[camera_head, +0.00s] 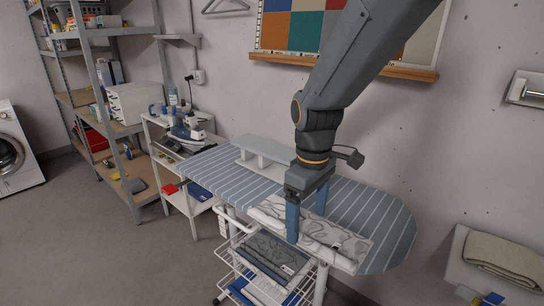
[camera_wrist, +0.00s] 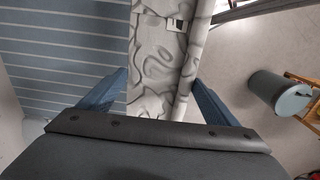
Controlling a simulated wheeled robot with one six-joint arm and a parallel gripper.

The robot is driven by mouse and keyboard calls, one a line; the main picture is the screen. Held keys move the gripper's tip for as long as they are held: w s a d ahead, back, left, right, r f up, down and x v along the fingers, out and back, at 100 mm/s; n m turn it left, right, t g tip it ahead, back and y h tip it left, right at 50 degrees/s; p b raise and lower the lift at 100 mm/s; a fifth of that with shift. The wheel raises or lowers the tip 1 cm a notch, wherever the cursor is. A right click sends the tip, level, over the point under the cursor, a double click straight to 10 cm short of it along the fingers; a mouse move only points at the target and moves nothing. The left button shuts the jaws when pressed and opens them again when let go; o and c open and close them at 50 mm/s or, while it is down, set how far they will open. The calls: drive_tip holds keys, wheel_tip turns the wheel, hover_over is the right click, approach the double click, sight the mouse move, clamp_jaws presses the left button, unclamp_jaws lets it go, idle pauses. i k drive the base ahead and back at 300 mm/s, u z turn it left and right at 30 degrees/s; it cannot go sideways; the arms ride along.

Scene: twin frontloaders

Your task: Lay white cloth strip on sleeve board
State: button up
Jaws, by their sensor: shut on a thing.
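The white cloth strip (camera_head: 345,245), patterned with grey swirls and bearing a small dark-and-white tag, lies lengthwise along the front edge of the striped ironing board. In the wrist view the strip (camera_wrist: 158,50) runs up from between my fingers. My gripper (camera_head: 306,226) points down with one blue finger on each side of the strip, shut on it. Both fingers also show in the wrist view (camera_wrist: 155,98). I cannot tell whether the strip touches the board. The pale sleeve board (camera_head: 268,177) stands on short supports on the ironing board, behind and left of my gripper, bare on top.
The blue striped ironing board (camera_head: 390,225) has free room at its left and right. A wire rack (camera_head: 235,270) with folded cloths is below. A white side table (camera_head: 190,200) stands left, and a shelf with a folded towel (camera_head: 500,256) is at right.

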sight(270, 147)
drive_tip(key=u, duration=2.2)
drive_tip(key=i, duration=2.4)
drive_tip(key=z, duration=3)
